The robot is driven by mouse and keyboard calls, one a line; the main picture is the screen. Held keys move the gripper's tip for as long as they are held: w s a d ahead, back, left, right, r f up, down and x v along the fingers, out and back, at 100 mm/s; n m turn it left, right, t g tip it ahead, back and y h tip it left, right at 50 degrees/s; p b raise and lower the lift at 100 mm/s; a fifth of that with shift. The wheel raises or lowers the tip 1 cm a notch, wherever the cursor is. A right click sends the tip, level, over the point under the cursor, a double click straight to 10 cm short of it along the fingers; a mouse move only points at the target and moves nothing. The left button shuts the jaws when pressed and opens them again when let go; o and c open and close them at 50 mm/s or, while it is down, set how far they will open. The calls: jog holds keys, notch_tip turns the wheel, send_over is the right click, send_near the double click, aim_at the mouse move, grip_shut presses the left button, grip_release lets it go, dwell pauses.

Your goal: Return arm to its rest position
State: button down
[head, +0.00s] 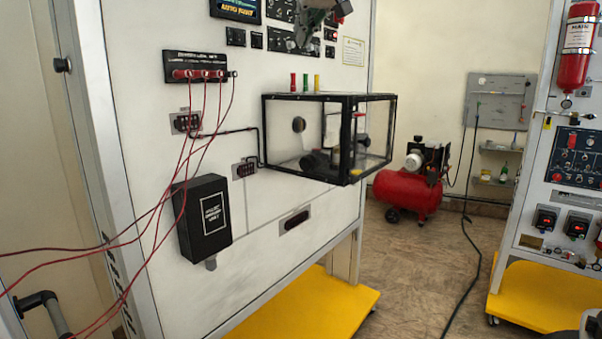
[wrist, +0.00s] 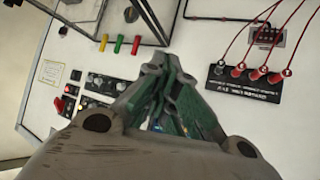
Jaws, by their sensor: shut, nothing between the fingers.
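My gripper (wrist: 168,62) fills the lower middle of the wrist view. Its two fingers converge and meet at the tips, with nothing between them. Behind it in the wrist view is the white trainer panel (wrist: 205,150), seen turned about. In the head view part of my gripper (head: 306,40) shows at the top edge, in front of the upper switch panels and above the clear box (head: 285,135) with a black frame. The gripper looks apart from the box. The rest of my arm is out of the head view.
Red cables (head: 195,150) hang from a black socket plate (head: 168,66) and run left. Red, green and yellow posts (head: 305,82) stand above the clear box. A red compressor (head: 408,192) stands on the floor behind. A second panel (head: 560,235) stands at right; floor between is mostly free.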

notch_tip(320, 180, down, 10)
jog(key=s+r+n+g, duration=0.1)
jog(key=s+n+g, duration=0.1)
jog(key=s, duration=0.1)
jog(key=s+d+f+g+h, duration=0.1)
jog(key=s+d+f+g, duration=0.1)
jog(key=s+d+f, duration=0.5)
jog(key=s+d+f+g+h, duration=0.1)
jog(key=s+d+f, duration=0.1)
jog(key=d+f, duration=0.75)
jog(key=s+d+f+m+h, duration=0.1)
jog(key=s+d+f+m, duration=0.2)
jog(key=s+d+f, duration=0.2)
jog(key=s+d+f+m, duration=0.3)
jog(key=s+d+f, duration=0.2)
jog(key=s+d, duration=0.7)
jog(key=shift+s+d+g+h, duration=0.15)
jog(key=shift+d+g+h, duration=0.2)
jog(key=shift+d, duration=0.85)
